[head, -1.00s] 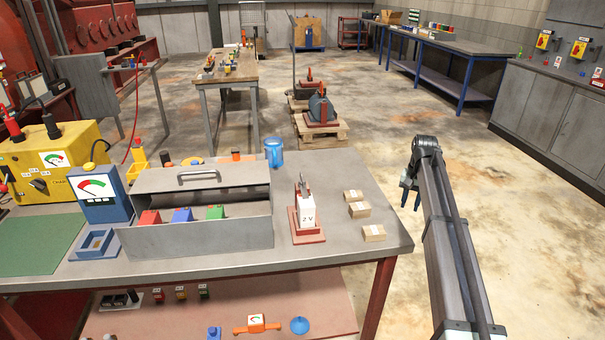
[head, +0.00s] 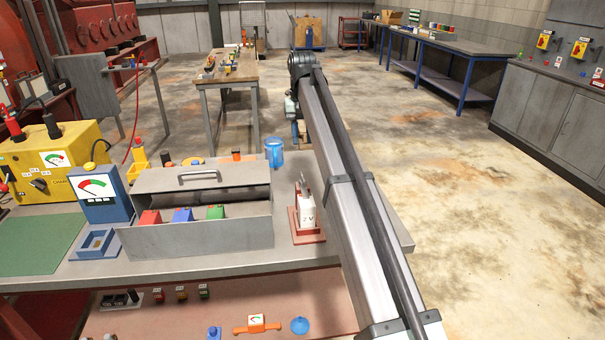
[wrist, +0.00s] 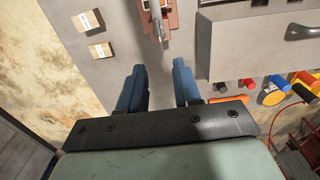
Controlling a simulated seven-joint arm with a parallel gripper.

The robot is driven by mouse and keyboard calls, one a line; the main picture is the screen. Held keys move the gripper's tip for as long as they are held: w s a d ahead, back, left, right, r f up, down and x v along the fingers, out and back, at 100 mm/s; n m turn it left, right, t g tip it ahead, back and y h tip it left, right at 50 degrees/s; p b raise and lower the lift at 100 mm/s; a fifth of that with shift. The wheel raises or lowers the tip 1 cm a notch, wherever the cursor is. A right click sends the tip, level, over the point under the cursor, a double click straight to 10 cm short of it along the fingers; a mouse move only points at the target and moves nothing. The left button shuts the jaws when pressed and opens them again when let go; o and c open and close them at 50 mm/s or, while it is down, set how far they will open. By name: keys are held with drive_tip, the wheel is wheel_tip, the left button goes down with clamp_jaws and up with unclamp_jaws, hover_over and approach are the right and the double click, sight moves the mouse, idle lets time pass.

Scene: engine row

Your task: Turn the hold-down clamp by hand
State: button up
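A white block marked 2 V (head: 306,208) stands upright on a red base (head: 308,234) on the grey bench. A thin grey upright lever (head: 301,190), which looks like the hold-down clamp, rises at this block. In the wrist view the lever (wrist: 159,22) and red base (wrist: 171,18) are at the top edge, partly cut off. My gripper (wrist: 159,66) is open and empty, its two blue fingers apart. In that picture the lever lies ahead of the gap between the fingertips, not touching them.
A grey box with a handle (head: 196,240) stands left of the red base, holding coloured blocks. A blue cup (head: 274,152) is behind it. Small tan blocks (wrist: 90,20) lie on the bench's other side. A blue meter (head: 101,200) is farther left.

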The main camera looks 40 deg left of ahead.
sight(304, 185)
wheel_tip(304, 185, down, 13)
drive_tip(key=shift+f, duration=0.15)
idle(0.4)
drive_tip(key=shift+c, duration=0.4)
clamp_jaws()
idle(1.0)
